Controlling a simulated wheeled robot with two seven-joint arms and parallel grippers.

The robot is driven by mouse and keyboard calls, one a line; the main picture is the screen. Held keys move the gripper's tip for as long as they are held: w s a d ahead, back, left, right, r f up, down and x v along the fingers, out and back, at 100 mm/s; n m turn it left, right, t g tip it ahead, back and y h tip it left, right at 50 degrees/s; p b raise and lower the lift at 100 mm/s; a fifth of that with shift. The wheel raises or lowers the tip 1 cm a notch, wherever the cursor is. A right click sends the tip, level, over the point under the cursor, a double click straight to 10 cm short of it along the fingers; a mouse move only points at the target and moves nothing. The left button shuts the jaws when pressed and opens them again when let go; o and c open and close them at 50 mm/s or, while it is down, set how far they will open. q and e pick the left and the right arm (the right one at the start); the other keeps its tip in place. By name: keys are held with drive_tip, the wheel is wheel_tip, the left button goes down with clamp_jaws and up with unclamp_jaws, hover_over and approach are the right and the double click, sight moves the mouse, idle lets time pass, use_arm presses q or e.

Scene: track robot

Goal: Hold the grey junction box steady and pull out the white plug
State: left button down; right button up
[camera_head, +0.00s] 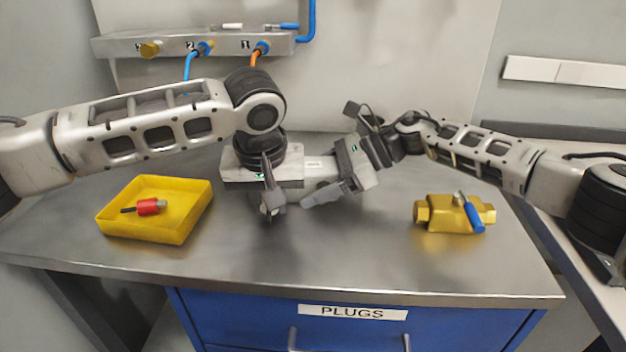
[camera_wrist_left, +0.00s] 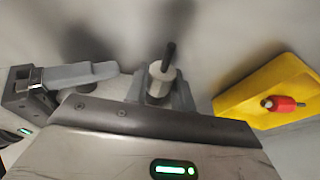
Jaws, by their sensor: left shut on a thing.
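My left gripper (camera_head: 268,205) points down over the middle of the bench. In the left wrist view its fingers (camera_wrist_left: 160,95) are shut on the white plug (camera_wrist_left: 160,82), a pale faceted piece with a black stem. In the head view the plug is mostly hidden by the fingers. My right gripper (camera_head: 322,190) comes in from the right, close beside the left one. One of its grey fingers shows in the left wrist view (camera_wrist_left: 78,76). A pale grey block (camera_head: 319,167) lies between the grippers; I cannot tell whether it is the junction box. The right jaws' opening is unclear.
A yellow tray (camera_head: 117,222) holding a red plug (camera_head: 148,207) stands at left. A brass valve (camera_head: 436,214) with a blue handle (camera_head: 470,216) lies at right. A wall rail (camera_head: 120,46) carries numbered ports with blue and orange hoses. The bench front (camera_head: 340,270) is clear.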

sight(269, 218)
use_arm(q)
drive_tip(key=shift+s, duration=0.35)
use_arm(e)
drive_tip(key=shift+w, duration=0.1)
use_arm(q)
drive_tip(key=shift+s, duration=1.7)
drive_tip(key=shift+r, duration=0.1)
drive_tip(key=shift+r, duration=3.9)
